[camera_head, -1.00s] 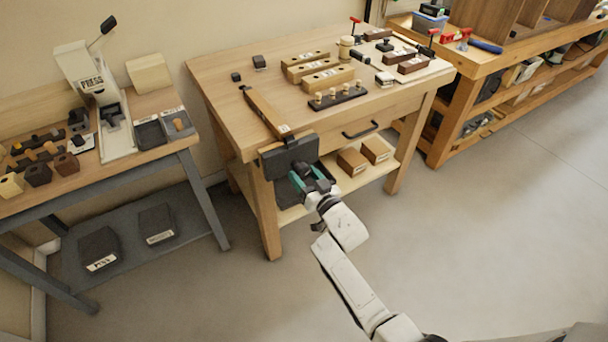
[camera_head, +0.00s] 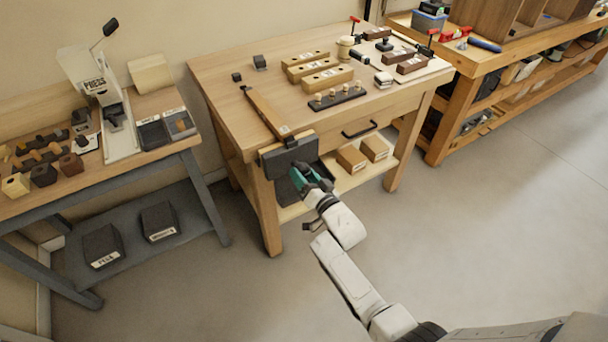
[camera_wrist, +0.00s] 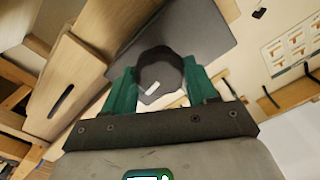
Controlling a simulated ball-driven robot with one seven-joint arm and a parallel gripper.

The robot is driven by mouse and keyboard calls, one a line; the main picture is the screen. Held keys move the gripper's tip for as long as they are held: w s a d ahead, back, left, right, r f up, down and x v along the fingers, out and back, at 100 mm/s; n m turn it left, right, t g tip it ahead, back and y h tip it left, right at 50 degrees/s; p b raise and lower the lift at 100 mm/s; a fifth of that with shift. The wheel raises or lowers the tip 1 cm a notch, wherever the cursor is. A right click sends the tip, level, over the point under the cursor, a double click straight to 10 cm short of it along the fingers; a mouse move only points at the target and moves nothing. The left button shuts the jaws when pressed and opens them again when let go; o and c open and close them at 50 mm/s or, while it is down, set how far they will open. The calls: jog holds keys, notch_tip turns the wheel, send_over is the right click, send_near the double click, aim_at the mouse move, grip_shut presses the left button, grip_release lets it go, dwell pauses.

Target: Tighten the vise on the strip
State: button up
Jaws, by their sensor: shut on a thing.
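The vise (camera_head: 290,154) has a dark jaw plate at the front left corner of the wooden bench. The strip (camera_head: 263,112), a long narrow piece of wood, lies on the bench top with its near end at the vise jaw. In the head view my gripper (camera_head: 309,177) is in front of the jaw, its teal fingers at the vise's front. In the wrist view the teal fingers stand on both sides of a dark round knob (camera_wrist: 160,74) and are shut on it. The dark jaw plate (camera_wrist: 205,30) shows behind it. The strip's clamped end is hard to make out.
Wooden blocks (camera_head: 327,79) and a dark peg rack (camera_head: 338,97) are on the bench top. A drawer handle (camera_head: 360,130) and shelf boxes (camera_head: 351,159) are right of the vise. A press (camera_head: 108,92) stands on the left table. The floor in front is clear.

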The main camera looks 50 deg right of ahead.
jog(key=m+p, duration=0.1)
jog(key=m, duration=0.2)
jog(key=shift+f, duration=0.1)
jog(key=o, duration=0.9)
jog(key=p+v, duration=0.3)
jog(key=v, duration=0.4)
dwell(0.5)
jog(key=shift+w+d+n+b, duration=0.35)
jog(key=shift+w+n+b, duration=1)
jog(key=shift+n, duration=1.65)
jog(key=shift+w+d+n+b, duration=0.35)
jog(key=shift+w+n+b, duration=0.95)
jog(key=shift+n, duration=1.7)
jog(key=shift+w+d+n+b, duration=0.3)
jog(key=shift+w+n+b, duration=0.45)
jog(key=shift+n+b, duration=1.7)
